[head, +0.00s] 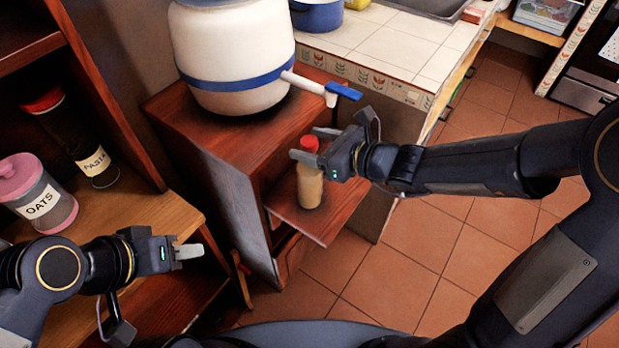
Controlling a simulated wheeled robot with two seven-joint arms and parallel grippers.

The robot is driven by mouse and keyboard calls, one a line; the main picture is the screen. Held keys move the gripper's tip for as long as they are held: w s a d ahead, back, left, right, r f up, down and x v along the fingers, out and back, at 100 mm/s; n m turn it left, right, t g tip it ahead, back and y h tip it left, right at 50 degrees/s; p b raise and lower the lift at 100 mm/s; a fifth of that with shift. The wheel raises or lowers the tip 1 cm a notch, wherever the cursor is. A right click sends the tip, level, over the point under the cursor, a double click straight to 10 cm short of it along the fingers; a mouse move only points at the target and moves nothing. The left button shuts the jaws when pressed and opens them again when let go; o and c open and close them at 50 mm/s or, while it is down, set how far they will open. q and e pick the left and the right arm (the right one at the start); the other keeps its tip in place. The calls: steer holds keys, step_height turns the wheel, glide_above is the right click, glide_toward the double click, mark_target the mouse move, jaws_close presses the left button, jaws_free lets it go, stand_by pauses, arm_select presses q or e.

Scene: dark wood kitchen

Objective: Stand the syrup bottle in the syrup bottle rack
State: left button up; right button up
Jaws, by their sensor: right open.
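The bottle (311,187) with a red cap and yellowish contents stands upright on a brown wooden ledge (325,225) at the front of the red-brown cabinet; I take it for the syrup bottle. My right gripper (308,143) is open at the bottle's cap, its fingers on either side of the cap or just beside it; contact cannot be told. My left gripper (190,252) is low at the left, in front of the shelf unit, with nothing visible in it; its finger gap is not clear. I cannot make out a separate bottle rack; the ledge may be part of it.
A white dispenser (235,50) with a blue band and tap stands on the cabinet top (190,130), its tap close to my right gripper. An oats jar (38,195) and a pasta jar (75,140) stand on the left shelf. Tiled floor lies open at right.

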steer(key=shift+x, duration=1.4)
jaws_close()
